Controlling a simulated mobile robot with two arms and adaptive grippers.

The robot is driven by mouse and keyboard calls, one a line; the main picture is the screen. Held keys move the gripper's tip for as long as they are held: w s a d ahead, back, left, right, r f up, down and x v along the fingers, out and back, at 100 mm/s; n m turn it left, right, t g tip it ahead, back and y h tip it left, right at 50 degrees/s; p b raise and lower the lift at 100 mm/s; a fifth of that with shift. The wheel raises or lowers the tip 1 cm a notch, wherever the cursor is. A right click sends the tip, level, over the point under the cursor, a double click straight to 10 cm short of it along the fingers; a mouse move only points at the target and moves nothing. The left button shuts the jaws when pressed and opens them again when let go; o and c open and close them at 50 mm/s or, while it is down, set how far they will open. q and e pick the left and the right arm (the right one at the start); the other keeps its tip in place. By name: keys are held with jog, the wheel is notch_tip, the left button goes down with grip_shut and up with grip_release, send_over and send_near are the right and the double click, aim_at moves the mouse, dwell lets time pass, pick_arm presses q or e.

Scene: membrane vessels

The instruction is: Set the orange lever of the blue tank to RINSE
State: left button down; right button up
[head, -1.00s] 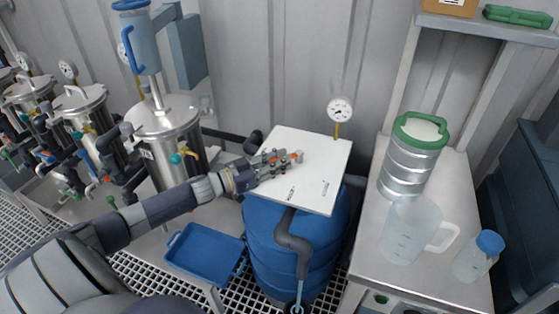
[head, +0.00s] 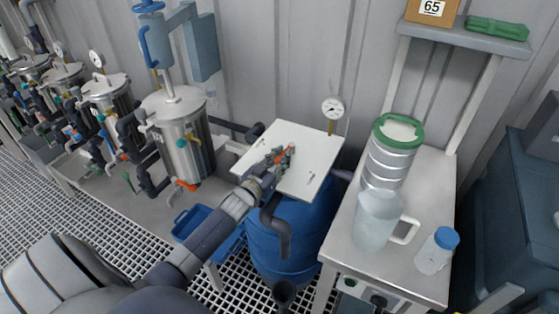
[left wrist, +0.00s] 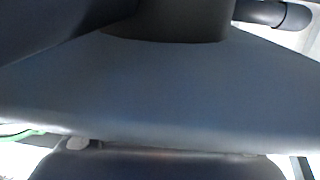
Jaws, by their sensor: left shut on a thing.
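The blue tank (head: 300,236) stands in the middle of the head view with a white panel (head: 312,149) on top. My left gripper (head: 284,154) is over this panel, shut on the orange lever (head: 280,156). Only a small orange part of the lever shows between the fingers. It points up and to the right in the picture. The lever's position marks are hidden or too small to read, so I cannot tell which setting it is at. The left wrist view is filled by close dark grey surfaces and does not show the lever. My right gripper is not in view.
A steel vessel (head: 182,140) with a blue press stands left of the tank. A gauge (head: 333,108) rises behind the panel. A side table (head: 394,272) at right holds a green-rimmed canister (head: 390,155), a jug (head: 376,222) and a blue-capped bottle (head: 436,252). A blue tray (head: 190,221) lies low left.

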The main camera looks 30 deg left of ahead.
pick_arm(q)
jog(key=d+n+y, duration=0.1)
jog(key=y, duration=0.1)
jog(key=shift+n+y, duration=0.3)
jog(key=shift+w+d+n+y, duration=0.1)
jog(key=shift+d+n+y, duration=0.05)
jog(key=shift+n+y, duration=0.2)
jog(key=shift+d+n+g+y, duration=0.15)
jog(key=shift+n+g+y, duration=0.15)
jog(key=shift+y, duration=0.25)
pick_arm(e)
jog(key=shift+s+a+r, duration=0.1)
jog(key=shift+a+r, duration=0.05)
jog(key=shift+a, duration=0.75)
pick_arm(q)
jog(key=c, duration=1.6)
grip_release()
jog(key=shift+r, duration=0.1)
jog(key=v, duration=1.2)
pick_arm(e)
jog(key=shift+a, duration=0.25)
